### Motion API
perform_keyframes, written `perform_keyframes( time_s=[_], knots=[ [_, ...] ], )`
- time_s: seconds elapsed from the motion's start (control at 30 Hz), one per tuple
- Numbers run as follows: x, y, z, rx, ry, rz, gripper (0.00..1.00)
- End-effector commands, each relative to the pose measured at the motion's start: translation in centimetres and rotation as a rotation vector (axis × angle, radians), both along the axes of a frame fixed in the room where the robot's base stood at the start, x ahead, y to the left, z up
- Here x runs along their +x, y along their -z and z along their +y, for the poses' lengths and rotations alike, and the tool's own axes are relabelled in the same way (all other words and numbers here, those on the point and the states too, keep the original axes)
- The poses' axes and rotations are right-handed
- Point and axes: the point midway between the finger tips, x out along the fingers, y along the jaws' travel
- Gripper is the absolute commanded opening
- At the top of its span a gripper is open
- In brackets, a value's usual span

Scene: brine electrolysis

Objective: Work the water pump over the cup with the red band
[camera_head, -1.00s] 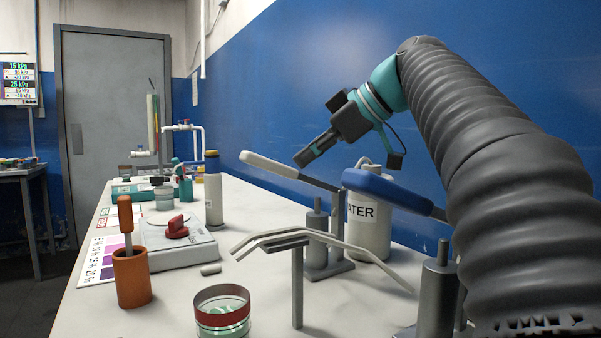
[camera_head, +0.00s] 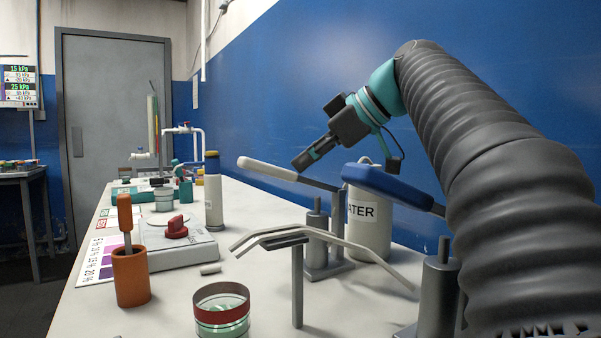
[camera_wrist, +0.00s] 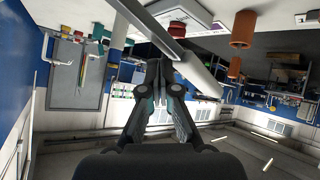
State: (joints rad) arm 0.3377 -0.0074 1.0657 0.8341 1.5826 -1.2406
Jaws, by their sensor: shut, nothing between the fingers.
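A pump with a long white handle (camera_head: 268,169) stands before a white bottle (camera_head: 368,230) whose visible letters read "ATER". The clear cup with the red band (camera_head: 221,314) stands in front, left of that support, with greenish contents. My gripper (camera_head: 299,165) is shut and empty, its fingertips on or just above the white handle; I cannot tell contact for sure. In the wrist view, the shut fingers (camera_wrist: 165,72) point at the pale handle (camera_wrist: 150,28).
A second pump with a blue handle (camera_head: 388,188) stands nearer, beside my arm. An orange pot (camera_head: 131,278) with a handled tool, a scale with a red knob (camera_head: 176,228) and a capped cylinder (camera_head: 213,196) stand at left. Free bench lies around the cup.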

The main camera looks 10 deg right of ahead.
Motion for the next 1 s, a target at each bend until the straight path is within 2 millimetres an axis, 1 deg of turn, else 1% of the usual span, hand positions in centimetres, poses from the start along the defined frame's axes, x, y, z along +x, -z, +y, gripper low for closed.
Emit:
perform_keyframes(
  time_s=[1.0],
  knots=[
    [-0.08, 1.15, 0.33, 0.0, 0.001, 0.003, 0.0]
  ],
)
